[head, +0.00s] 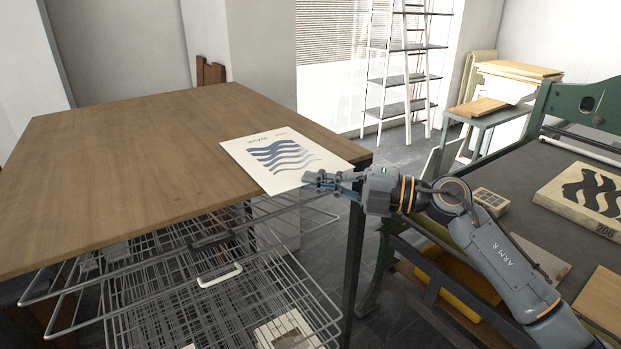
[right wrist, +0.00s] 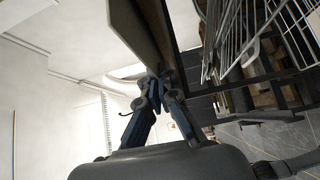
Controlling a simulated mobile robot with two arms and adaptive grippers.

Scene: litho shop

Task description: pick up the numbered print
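The numbered print (head: 283,157), a cream sheet with blue wavy bands and small writing along its far edge, lies flat at the right front edge of the brown table top (head: 130,140). Its near edge reaches the table edge and seems to stick out slightly. My right gripper (head: 314,180) is at this near edge, coming from the right. In the right wrist view its fingertips (right wrist: 160,78) are close together at the edge of the print (right wrist: 138,28) and look shut on it. My left gripper is not in view.
Wire drying racks (head: 200,275) stick out below the table top. A press (head: 560,110) with a dark bed stands at the right, bearing a stone (head: 585,193) with a wave drawing. A white shelf ladder (head: 405,75) stands behind. Most of the table top is clear.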

